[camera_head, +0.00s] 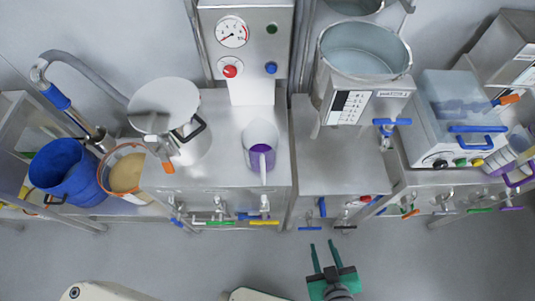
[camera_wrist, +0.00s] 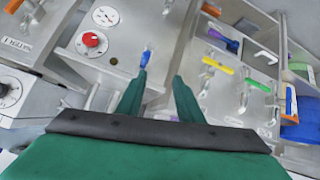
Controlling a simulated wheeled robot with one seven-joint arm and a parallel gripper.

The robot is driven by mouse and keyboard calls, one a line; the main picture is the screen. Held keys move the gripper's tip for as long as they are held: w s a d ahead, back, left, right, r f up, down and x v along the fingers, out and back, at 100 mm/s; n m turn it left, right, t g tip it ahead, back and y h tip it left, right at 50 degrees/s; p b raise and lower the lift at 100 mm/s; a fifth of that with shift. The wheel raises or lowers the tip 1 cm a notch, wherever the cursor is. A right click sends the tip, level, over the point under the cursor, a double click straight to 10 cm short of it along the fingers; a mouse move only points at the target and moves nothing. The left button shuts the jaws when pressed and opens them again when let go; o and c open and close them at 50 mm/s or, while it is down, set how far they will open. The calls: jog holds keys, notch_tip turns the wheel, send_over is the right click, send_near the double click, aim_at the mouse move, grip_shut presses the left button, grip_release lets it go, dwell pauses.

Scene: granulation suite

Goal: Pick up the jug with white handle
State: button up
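The jug with the white handle (camera_head: 262,162) stands upright on the steel counter, below the gauge column, in the head view. It is a clear jug with purple contents, and its handle faces the front edge. My gripper (camera_head: 322,243) is in front of the counters, to the lower right of the jug and well apart from it. Its two green fingers are spread with nothing between them. The wrist view also shows my gripper (camera_wrist: 160,78) empty.
A round-lidded vessel (camera_head: 165,105) stands left of the jug. Valves with coloured levers (camera_head: 264,222) stick out along the counter front. A blue bucket (camera_head: 65,172) and an orange-rimmed bucket (camera_head: 126,172) are at the left. A steel pot (camera_head: 362,52) is at the right.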

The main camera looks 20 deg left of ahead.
jog(key=w+r+n+g, duration=0.2)
jog(key=w+n+g, duration=0.1)
jog(key=w, duration=0.6)
jog(key=n+g+y, duration=0.2)
jog(key=n+g, duration=0.5)
jog(key=n, duration=0.3)
send_near(264, 178)
jog(key=f, duration=0.1)
jog(key=shift+n, duration=0.3)
jog(key=shift+w+x, duration=0.15)
jog(key=shift+x, duration=2.6)
jog(key=shift+w+x, duration=0.15)
jog(key=shift+x, duration=2.6)
grip_shut()
